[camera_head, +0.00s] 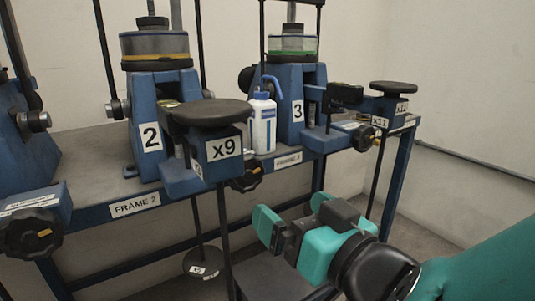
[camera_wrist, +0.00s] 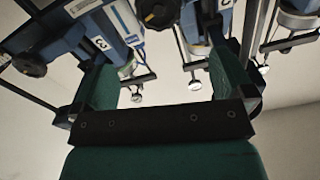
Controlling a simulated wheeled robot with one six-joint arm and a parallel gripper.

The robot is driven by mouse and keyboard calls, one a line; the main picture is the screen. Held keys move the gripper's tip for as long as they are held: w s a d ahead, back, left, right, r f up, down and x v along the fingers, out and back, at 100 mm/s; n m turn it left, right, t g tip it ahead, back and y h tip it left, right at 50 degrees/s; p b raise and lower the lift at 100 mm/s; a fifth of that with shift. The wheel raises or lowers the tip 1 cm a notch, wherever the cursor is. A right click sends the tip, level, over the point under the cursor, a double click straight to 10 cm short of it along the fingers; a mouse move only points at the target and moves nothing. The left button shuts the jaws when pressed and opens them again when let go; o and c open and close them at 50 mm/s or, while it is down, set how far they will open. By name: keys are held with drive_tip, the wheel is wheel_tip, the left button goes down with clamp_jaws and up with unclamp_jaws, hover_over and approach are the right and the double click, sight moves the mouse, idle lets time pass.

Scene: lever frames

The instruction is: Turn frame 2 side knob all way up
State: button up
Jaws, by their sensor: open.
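Frame 2 (camera_head: 156,120) is a blue stand with a white "2" label at the centre left of the head view. A black knob with a yellow mark (camera_head: 247,178) sits below the x9 block, on the right side of frame 2, and looks like its side knob. My gripper (camera_head: 292,208) is open and empty, to the lower right of that knob and apart from it. In the wrist view my gripper's green fingers (camera_wrist: 163,72) are spread wide with nothing between them. Black knobs show at the top of that view; I cannot tell which belongs to frame 2.
The x9 block with its black disc (camera_head: 210,112) juts out above the knob. A white and blue bottle (camera_head: 262,128) stands between frame 2 and frame 3 (camera_head: 290,105). Hanging rods and a weight disc (camera_head: 203,262) are below the bench edge. Floor at right is clear.

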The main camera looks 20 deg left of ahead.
sight(250, 175)
drive_tip(key=p+x, duration=1)
drive_tip(key=x, duration=0.2)
drive_tip(key=shift+w+r, duration=0.1)
drive_tip(key=shift+w, duration=0.15)
drive_tip(key=shift+w+a, duration=0.2)
drive_tip(key=shift+a, duration=0.15)
drive_tip(key=shift+f, duration=0.2)
drive_tip(key=shift+c, duration=0.3)
drive_tip(key=c, duration=0.9)
drive_tip(key=shift+f+b, duration=0.1)
drive_tip(key=shift+b, duration=0.3)
